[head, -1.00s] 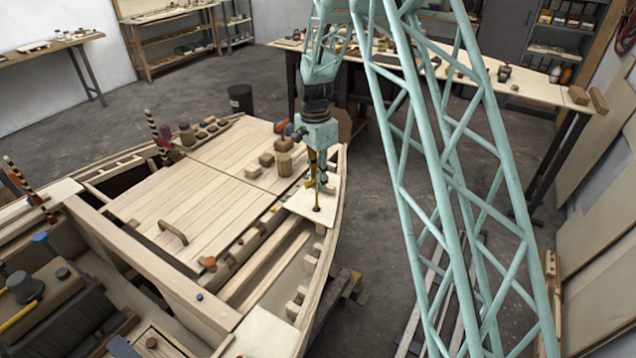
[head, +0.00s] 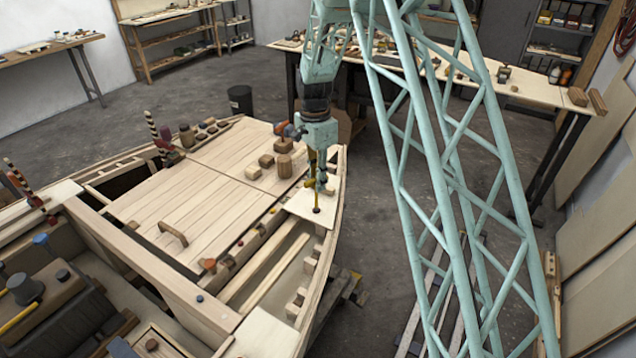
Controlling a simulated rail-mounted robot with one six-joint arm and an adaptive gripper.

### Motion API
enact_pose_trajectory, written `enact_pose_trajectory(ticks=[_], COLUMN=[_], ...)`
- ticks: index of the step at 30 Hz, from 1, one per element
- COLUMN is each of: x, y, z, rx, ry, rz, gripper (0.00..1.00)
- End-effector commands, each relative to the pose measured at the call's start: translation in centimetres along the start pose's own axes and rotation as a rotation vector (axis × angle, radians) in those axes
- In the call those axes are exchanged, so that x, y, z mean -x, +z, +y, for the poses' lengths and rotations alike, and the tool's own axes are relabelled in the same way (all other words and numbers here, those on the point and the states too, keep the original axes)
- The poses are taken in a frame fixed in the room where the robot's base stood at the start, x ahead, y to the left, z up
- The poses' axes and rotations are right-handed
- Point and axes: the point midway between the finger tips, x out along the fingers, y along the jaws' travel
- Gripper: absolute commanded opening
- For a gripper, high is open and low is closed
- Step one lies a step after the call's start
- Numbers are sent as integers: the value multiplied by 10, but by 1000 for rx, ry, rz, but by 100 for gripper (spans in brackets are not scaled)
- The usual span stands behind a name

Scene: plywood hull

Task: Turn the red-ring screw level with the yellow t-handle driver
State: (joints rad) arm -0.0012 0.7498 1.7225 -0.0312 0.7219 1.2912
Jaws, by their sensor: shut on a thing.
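The yellow t-handle driver (head: 317,196) stands upright in my gripper (head: 318,178), which is shut on it. The driver's lower end meets a dark spot on the pale plywood panel (head: 301,206) at the hull's right edge. The red-ring screw cannot be made out; the driver's tip is over that spot, and I cannot tell how the screw sits or whether the tip is seated in it.
Several wooden blocks (head: 284,145) stand on the deck (head: 196,195) left of my gripper. A deck handle (head: 172,232) lies farther left. The hull's right rim (head: 332,238) runs below the panel. Open floor (head: 390,215) lies to the right.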

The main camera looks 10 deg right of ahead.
Motion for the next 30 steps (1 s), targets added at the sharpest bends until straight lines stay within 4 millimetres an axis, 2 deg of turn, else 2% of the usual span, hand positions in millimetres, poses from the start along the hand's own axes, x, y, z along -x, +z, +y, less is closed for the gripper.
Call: enact_pose_trajectory(ticks=[8,30], x=[0,1], y=[0,2], z=[0,-2], rx=[38,477], ry=[-1,-2], rz=[2,27], gripper=[0,0])
